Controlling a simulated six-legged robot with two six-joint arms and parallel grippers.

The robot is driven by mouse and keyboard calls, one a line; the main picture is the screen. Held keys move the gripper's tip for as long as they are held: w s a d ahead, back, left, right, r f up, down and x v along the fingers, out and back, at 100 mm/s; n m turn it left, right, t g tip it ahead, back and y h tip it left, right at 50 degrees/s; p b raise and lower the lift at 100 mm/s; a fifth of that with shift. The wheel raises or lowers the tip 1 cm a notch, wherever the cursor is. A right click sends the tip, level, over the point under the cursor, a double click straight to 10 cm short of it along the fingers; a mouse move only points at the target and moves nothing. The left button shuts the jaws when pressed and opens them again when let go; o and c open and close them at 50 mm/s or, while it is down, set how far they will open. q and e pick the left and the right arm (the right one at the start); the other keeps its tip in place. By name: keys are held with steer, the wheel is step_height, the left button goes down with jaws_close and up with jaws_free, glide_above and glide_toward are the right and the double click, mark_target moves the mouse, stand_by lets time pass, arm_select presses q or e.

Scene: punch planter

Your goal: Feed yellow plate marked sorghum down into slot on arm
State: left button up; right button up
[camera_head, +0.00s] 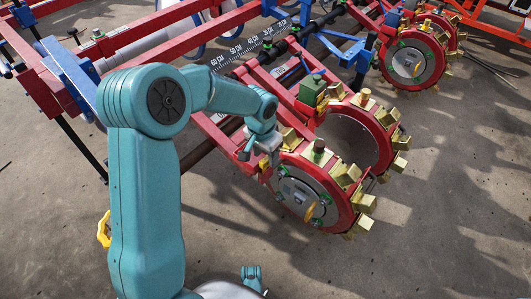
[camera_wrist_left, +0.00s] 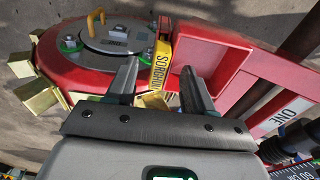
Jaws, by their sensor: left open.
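The yellow plate marked SORGHUM (camera_wrist_left: 161,64) shows in the left wrist view against the red arm (camera_wrist_left: 225,45), beside the red wheel. Its lettered face is visible, and its lower end runs down near the left finger. I cannot tell how deep it sits, and the slot itself is hidden. My left gripper (camera_wrist_left: 160,80) is open, its two fingers apart with the plate between and just beyond them in the picture. In the head view the left gripper (camera_head: 265,158) is over the red arm beside the near wheel, small and partly hidden.
The near red punch wheel (camera_head: 335,205) carries several brass cups around its rim. A round grey cover with a yellow handle (camera_wrist_left: 97,20) is on its side. A green block (camera_head: 312,90) and red frame bars stand behind. Bare ground (camera_head: 440,220) lies to the right.

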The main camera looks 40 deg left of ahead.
arm_select(q)
step_height(320, 180, up, 16)
steer(key=s+p, duration=0.2)
steer(key=p, duration=0.4)
steer(key=shift+r, duration=0.15)
steer(key=s+d+f+h, duration=0.25)
steer(key=d+f, duration=0.35)
steer(key=f, duration=0.4)
steer(key=s+d+f+h, duration=0.1)
steer(key=s+d+f, duration=0.2)
steer(key=d+f, duration=0.55)
steer(key=s+d+f+n+g, duration=0.1)
steer(key=s+d+f+n, duration=0.25)
steer(key=s+f, duration=0.8)
step_height(320, 180, up, 28)
steer(key=s+p, duration=0.2)
steer(key=p, duration=2.5)
steer(key=shift+d+r+m, duration=0.25)
steer(key=shift+d+m, duration=0.1)
steer(key=shift+w+f+h, duration=0.1)
steer(key=shift+f+h, duration=0.05)
steer(key=shift+h, duration=0.1)
steer(key=shift+c, duration=1)
steer(key=shift+d, duration=0.15)
